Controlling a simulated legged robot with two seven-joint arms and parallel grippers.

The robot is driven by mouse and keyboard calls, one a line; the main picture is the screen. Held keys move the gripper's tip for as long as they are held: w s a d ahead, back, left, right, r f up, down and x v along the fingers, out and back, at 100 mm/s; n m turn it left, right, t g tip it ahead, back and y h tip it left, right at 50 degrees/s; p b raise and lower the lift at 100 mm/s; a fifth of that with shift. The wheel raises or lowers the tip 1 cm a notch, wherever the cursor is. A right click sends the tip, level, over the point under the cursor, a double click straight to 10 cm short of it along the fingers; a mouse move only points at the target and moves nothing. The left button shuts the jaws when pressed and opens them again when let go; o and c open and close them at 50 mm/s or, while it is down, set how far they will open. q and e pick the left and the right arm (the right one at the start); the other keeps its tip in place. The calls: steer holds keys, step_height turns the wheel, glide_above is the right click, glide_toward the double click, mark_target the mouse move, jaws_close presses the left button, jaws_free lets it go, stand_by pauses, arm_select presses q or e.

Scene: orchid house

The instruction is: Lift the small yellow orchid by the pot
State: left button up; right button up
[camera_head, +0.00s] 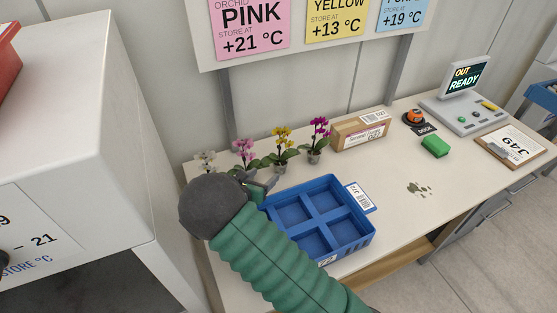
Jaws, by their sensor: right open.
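The small yellow orchid (282,138) stands upright on the table near the back, in a small grey pot (280,168). It is between a pink orchid on its left and a purple orchid on its right. My right gripper (266,182) is at the front left of this pot, mostly hidden behind my own dark wrist. It is open, and I see nothing held in it. I cannot tell how close its fingers are to the pot. My left gripper is out of view.
Close neighbours are the pink orchid (244,152), purple orchid (319,135) and white orchid (206,158). A blue tray with empty compartments (368,244) lies in front. A cardboard box (361,131) stands behind right.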

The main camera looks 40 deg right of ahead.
mark_target(279, 163)
steer(key=x, duration=1.3)
steer(key=shift+w+a+f, duration=0.1)
steer(key=shift+a+f, duration=0.1)
steer(key=shift+f, duration=0.1)
steer(key=shift+w, duration=0.2)
steer(key=shift+a, duration=0.1)
steer(key=c, duration=1.2)
steer(key=shift+c, duration=0.6)
